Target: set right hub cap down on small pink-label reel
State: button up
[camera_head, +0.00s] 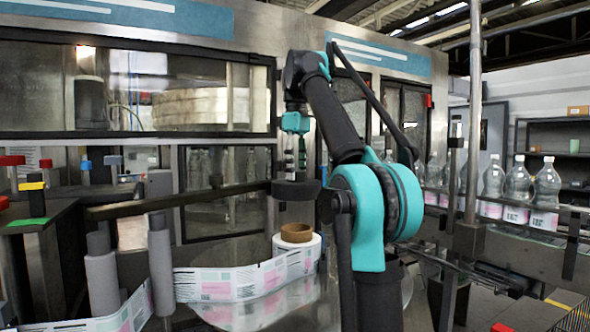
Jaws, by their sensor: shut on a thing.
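The right hub cap (297,190) is a dark, flat disc. My gripper (296,170) points straight down and is shut on the top of the cap, holding it about level in the air. The small pink-label reel (305,258) stands below it, a white roll with a brown core (296,232) showing at its top. A clear gap lies between the cap and the core, and the cap looks roughly above the core. My fingers are small here, and the exact grip is hard to make out.
A label web (225,284) with pink print runs left from the reel past grey rollers (160,265). A shiny round plate (265,312) lies under the reel. A dark rail (170,200) crosses behind. Bottles (517,190) stand on a conveyor at right.

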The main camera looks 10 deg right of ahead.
aim_at(296, 182)
jog(key=shift+w+f, duration=0.1)
jog(key=shift+f, duration=1.85)
jog(key=shift+f, duration=0.15)
notch_tip(296, 182, down, 7)
dwell(0.9)
jog(key=shift+f, duration=0.15)
jog(key=o, duration=1.5)
notch_tip(296, 182, up, 12)
